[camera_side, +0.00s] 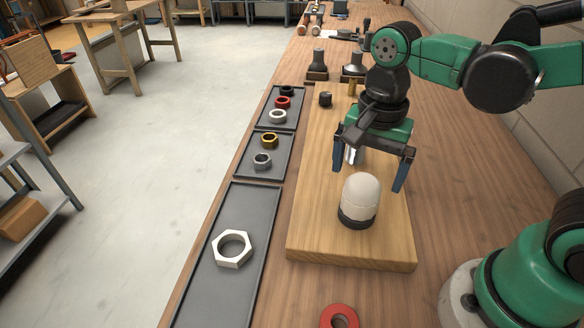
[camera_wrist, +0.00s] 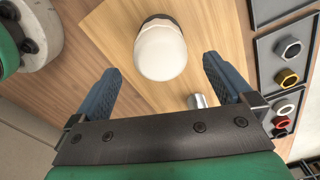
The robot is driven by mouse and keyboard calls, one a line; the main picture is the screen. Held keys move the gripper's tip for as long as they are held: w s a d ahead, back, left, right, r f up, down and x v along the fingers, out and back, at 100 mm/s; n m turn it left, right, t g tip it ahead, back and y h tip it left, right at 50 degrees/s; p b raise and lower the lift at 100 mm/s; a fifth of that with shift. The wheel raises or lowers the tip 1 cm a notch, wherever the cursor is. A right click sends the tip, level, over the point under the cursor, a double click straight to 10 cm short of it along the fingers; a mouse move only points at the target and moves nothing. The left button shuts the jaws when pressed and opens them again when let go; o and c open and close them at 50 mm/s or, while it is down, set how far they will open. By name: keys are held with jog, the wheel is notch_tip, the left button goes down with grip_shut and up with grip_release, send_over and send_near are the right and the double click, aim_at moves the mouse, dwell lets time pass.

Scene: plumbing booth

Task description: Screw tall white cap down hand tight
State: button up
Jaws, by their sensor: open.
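The tall white cap (camera_side: 361,194) stands upright on a black base (camera_side: 356,218) near the front of the wooden board (camera_side: 310,246). In the wrist view the white cap (camera_wrist: 160,52) lies ahead of and between the two fingers, apart from both. My gripper (camera_side: 368,178) is open and empty, above and behind the cap in the side view. Its two blue fingers also show in the wrist view (camera_wrist: 162,88). I cannot tell whether the cap's lower edge touches the black base all round.
A metal cylinder (camera_wrist: 197,101) stands on the board near one finger. A dark fitting (camera_side: 325,99) and a brass one (camera_side: 352,88) stand farther back. Trays at left hold several nuts and rings, including a large white hex nut (camera_side: 232,249). A red ring (camera_side: 339,317) lies in front.

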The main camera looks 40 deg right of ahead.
aim_at(364, 182)
jog(key=n, duration=0.3)
jog(key=shift+n, duration=0.4)
jog(key=n, duration=1)
jog(key=shift+r, duration=0.1)
jog(key=n, duration=0.4)
jog(key=shift+f, duration=2.75)
